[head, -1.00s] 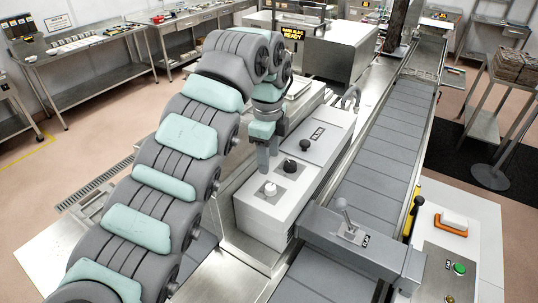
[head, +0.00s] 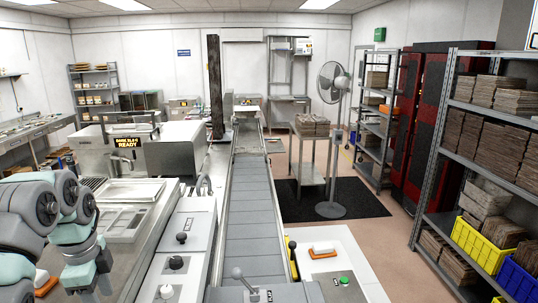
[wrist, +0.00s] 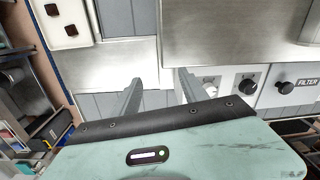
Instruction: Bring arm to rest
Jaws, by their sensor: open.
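My arm (head: 45,215) is folded at the lower left of the head view, above the steel worktop, with its wrist hanging down near the bottom edge. Its fingertips are not clear there. In the wrist view my gripper (wrist: 160,92) shows two grey fingers spread apart with nothing between them. Below and beyond them are steel surfaces and a grey panel with a white knob (wrist: 211,86), a black knob (wrist: 246,82) and a FILTER label. Whether the fingers touch anything cannot be told.
A grey control box (head: 187,235) stands right of my arm, then the conveyor (head: 251,205) and a lever (head: 239,275). A steel machine with a READY sign (head: 125,142) stands behind my arm.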

